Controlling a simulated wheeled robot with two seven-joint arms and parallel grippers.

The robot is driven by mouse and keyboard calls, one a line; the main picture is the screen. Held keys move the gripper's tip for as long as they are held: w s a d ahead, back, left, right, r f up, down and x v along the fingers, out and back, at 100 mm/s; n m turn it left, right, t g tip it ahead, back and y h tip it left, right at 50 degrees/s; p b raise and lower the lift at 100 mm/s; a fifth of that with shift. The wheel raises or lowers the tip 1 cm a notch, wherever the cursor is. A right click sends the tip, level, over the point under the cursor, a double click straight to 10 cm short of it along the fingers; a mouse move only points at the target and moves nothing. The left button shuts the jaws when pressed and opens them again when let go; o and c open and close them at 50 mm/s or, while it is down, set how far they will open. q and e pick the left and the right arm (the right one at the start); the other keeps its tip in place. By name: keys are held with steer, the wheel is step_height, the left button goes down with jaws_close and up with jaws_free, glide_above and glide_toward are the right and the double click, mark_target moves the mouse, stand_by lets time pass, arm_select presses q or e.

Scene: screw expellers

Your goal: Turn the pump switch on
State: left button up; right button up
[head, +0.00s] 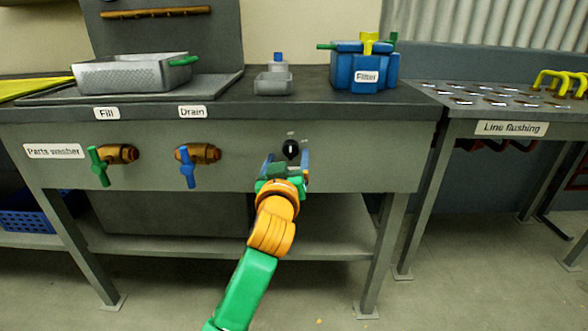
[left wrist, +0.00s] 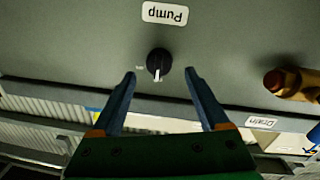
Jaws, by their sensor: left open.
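The pump switch (head: 291,149) is a small black round knob on the front panel of the grey parts washer. It also shows in the left wrist view (left wrist: 158,63), with a white pointer line toward the bottom of that picture and small white marks beside it. The "Pump" label (left wrist: 165,13) appears upside down there. My left gripper (head: 286,163) is open at the panel, close to the knob. In the left wrist view, its two blue fingers (left wrist: 160,75) stand on either side of the knob, with visible gaps and nothing held. My right gripper is not in view.
Left along the panel are a blue drain valve handle (head: 187,167) and a green fill valve handle (head: 98,167). A mesh basket (head: 130,75) and blue filter block (head: 360,70) sit on top. A line flushing bench (head: 500,108) stands right.

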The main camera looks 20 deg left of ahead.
mark_target(291, 152)
arm_select(q)
steer(key=shift+x, duration=1.6)
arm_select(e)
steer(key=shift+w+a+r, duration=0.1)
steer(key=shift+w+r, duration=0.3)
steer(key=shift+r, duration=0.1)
arm_select(q)
jaws_close()
steer(key=m+p, duration=0.1)
steer(key=p, duration=0.1)
steer(key=shift+r+m+p, duration=0.2)
steer(key=shift+m+p, duration=0.1)
steer(key=m+p, duration=0.5)
steer(key=p, duration=0.1)
steer(key=shift+d+g, duration=0.15)
steer(key=shift+g, duration=0.15)
steer(key=shift+m+p, duration=0.6)
steer(key=shift+m, duration=0.3)
steer(key=shift+f+m+p, duration=0.2)
steer(key=shift+m+p, duration=0.8)
steer(key=shift+m, duration=0.6)
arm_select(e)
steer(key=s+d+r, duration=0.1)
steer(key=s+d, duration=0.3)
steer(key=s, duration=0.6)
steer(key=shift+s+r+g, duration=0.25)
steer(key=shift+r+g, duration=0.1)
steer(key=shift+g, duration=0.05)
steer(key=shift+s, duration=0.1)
